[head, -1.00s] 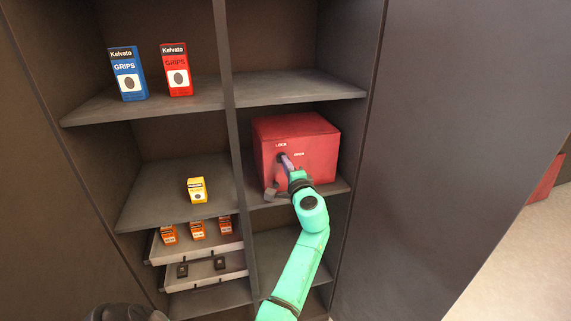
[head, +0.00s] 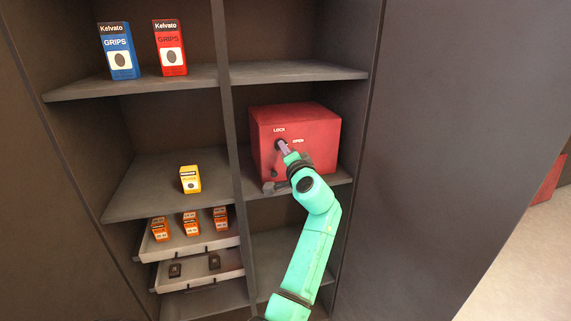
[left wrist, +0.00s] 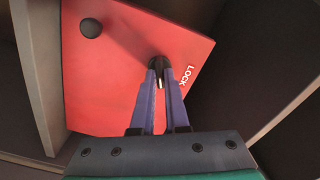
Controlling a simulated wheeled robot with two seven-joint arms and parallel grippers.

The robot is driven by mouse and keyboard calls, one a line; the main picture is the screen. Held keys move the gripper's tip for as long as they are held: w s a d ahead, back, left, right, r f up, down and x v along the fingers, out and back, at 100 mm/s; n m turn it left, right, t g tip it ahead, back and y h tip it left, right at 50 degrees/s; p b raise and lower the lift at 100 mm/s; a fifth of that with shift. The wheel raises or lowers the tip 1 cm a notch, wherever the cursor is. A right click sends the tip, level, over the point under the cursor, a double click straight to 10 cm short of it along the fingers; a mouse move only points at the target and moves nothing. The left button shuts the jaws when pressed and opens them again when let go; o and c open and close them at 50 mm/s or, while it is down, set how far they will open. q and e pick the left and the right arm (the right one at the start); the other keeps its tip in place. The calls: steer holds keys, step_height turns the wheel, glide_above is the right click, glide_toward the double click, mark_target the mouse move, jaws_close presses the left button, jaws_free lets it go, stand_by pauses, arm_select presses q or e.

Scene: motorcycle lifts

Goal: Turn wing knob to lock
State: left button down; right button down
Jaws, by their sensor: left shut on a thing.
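A red box (head: 313,135) with LOCK and OPEN lettering on its front sits on a right-hand shelf in the head view. Its small dark wing knob (left wrist: 157,62) is on the front, beside the word LOCK in the left wrist view. My left gripper (head: 283,147) is at the knob, and its purple fingers are closed on it. In the left wrist view, the fingertips (left wrist: 158,69) meet at the knob and partly hide it. The knob's exact angle is hard to tell. My right gripper is not in view.
The dark shelf unit (head: 224,110) has a divider left of the red box. A blue box (head: 119,52) and a red carton (head: 170,49) stand at upper left, a yellow box (head: 190,180) below. Pull-out trays (head: 197,244) hold small orange boxes and dark items.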

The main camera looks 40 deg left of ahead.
arm_select(q)
steer(key=shift+s+a+r+n+b, duration=0.1)
steer(key=shift+n+b, duration=6.3)
steer(key=shift+b, duration=0.3)
steer(key=c, duration=0.9)
jaws_free()
steer(key=b+v, duration=0.4)
steer(key=v, duration=1)
